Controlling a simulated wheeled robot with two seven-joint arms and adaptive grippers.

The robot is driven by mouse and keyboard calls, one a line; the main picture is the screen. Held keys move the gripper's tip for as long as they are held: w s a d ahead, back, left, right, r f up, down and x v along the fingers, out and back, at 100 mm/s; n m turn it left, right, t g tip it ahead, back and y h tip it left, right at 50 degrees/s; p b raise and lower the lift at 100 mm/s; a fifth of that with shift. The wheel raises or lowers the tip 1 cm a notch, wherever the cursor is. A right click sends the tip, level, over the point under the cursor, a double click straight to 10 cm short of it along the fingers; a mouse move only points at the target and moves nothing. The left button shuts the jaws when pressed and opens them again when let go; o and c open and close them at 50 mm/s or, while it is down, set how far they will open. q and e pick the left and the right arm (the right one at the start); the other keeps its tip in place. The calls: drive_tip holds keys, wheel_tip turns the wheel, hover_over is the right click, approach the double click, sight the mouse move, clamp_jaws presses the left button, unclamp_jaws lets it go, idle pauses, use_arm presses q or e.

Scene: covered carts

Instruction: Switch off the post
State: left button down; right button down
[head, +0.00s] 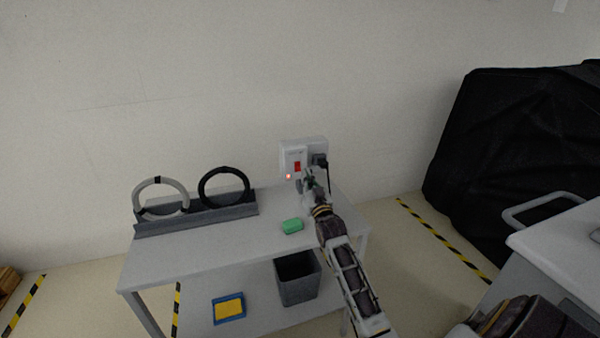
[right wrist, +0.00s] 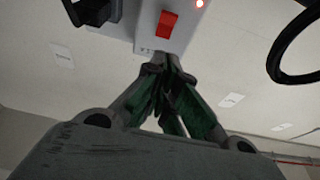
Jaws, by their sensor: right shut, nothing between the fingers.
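The post is a white wall box (head: 304,146) above the back edge of the table. It has a red rocker switch (head: 297,167) and a lit red lamp (head: 288,176) at its lower left. A black plug (head: 319,160) with a cable sits in its right part. My right gripper (head: 307,178) is just below and in front of the switch, shut and empty. In the right wrist view, which looks turned over, the closed fingertips (right wrist: 166,63) point at the box near the red switch (right wrist: 167,23). Contact cannot be told. My left gripper is not in view.
The white table (head: 190,255) carries a grey rack (head: 200,220) with a light ring and a black ring, and a green block (head: 292,226). A grey bin (head: 298,280) stands below. A black-covered cart (head: 510,135) and a white cart (head: 565,245) are right.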

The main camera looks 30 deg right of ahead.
sight(297, 164)
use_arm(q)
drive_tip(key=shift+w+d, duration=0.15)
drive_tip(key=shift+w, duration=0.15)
use_arm(e)
drive_tip(key=shift+w+d+f, duration=0.15)
drive_tip(key=shift+w+d, duration=0.1)
drive_tip(key=shift+w, duration=0.85)
drive_tip(key=shift+w+d+f, duration=0.2)
drive_tip(key=shift+w+d, duration=0.05)
drive_tip(key=shift+w, duration=0.85)
drive_tip(key=shift+w+d+f, duration=0.15)
drive_tip(key=shift+w+d, duration=0.1)
drive_tip(key=shift+w, duration=0.85)
use_arm(q)
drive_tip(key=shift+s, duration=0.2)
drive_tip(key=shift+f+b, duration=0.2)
drive_tip(key=shift+b, duration=0.2)
use_arm(e)
drive_tip(key=shift+f, duration=0.1)
